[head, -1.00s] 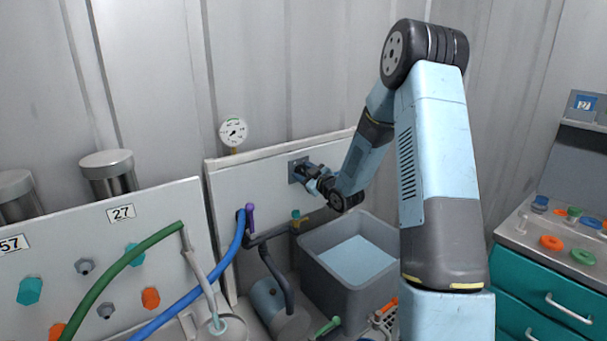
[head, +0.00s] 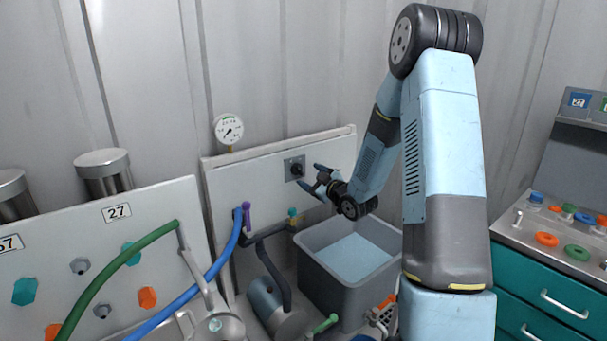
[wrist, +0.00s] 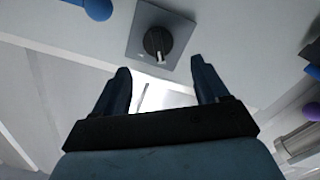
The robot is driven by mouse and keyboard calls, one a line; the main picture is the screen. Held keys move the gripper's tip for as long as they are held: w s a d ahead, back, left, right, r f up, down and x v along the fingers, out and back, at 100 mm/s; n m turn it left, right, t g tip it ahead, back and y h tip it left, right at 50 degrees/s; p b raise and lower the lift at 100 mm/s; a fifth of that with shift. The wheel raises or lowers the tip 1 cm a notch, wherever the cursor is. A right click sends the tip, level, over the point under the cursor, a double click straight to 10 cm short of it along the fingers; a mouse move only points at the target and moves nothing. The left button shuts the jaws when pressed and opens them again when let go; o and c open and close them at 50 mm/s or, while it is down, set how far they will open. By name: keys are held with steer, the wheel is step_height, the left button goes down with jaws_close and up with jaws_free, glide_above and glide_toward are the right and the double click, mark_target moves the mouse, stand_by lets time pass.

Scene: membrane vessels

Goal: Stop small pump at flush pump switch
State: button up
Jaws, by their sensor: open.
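The flush pump switch is a black rotary knob (head: 296,170) on a grey square plate (head: 288,176) on the light panel. In the wrist view the knob (wrist: 158,44) is beyond the fingertips, with a white mark at its lower edge. My gripper (head: 311,180) is open and empty, just right of the switch and apart from it. In the wrist view my gripper (wrist: 160,72) shows both fingers spread with nothing between them. The small pump is probably the blue-grey cylinder (head: 266,294) below the panel; whether it runs cannot be seen.
A grey tank (head: 338,279) of pale liquid stands below my gripper. A pressure gauge (head: 229,130) tops the panel. A blue hose (head: 205,279), a green hose (head: 108,271) and a purple-handled valve (head: 247,215) are to the left. A teal drawer cabinet (head: 548,284) is at right.

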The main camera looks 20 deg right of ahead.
steer(key=v, duration=0.7)
steer(key=shift+s, duration=0.2)
steer(key=s+r+m+g+h, duration=0.6)
steer(key=s+r+h, duration=0.2)
steer(key=s+r, duration=0.45)
steer(key=s+a+r+m+g, duration=0.2)
steer(key=s, duration=0.9)
steer(key=s+a+r+m+g+y, duration=0.1)
steer(key=s+a+r+m+g, duration=0.1)
steer(key=s, duration=0.9)
steer(key=shift+s+a+r+m+g, duration=0.15)
steer(key=shift+s+a+m+g, duration=0.15)
steer(key=shift+s+g, duration=0.15)
